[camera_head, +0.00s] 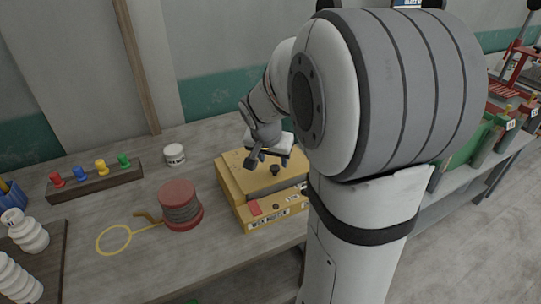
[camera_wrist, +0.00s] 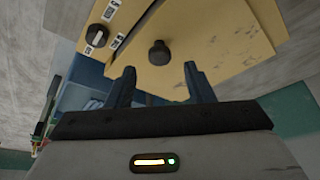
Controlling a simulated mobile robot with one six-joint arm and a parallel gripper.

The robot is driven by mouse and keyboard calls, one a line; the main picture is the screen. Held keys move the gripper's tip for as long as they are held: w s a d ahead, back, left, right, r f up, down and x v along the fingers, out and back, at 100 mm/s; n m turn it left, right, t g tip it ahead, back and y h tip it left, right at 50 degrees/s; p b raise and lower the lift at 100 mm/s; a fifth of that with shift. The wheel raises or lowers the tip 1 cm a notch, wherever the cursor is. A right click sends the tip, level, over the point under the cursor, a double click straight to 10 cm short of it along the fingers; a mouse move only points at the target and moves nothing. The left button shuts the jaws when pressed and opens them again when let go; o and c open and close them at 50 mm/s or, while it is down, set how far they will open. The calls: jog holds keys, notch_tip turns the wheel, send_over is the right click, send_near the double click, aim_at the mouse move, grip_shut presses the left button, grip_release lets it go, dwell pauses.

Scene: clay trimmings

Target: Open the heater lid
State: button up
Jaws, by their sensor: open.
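The heater (camera_head: 235,200) is a yellow box on the workbench, with a label on its front. Its flat yellow lid (camera_head: 238,167) lies on top and looks shut. A dark round knob (camera_head: 275,169) stands on the lid. In the wrist view the knob (camera_wrist: 158,52) shows just beyond and between my fingertips, with the lid (camera_wrist: 225,40) around it. My gripper (camera_head: 267,160) is over the lid; in the wrist view its two dark fingers (camera_wrist: 159,70) are apart with nothing between them. I cannot tell whether the fingers touch the lid.
A red spool (camera_head: 180,205) and a yellow wire loop (camera_head: 113,240) lie left of the heater. A white jar (camera_head: 175,154) and a rack of coloured pegs (camera_head: 97,181) stand behind them. My arm hides the heater's right side. Bare bench lies in front.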

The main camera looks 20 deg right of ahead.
aim_at(275, 167)
jog(key=shift+x, duration=1.8)
grip_shut()
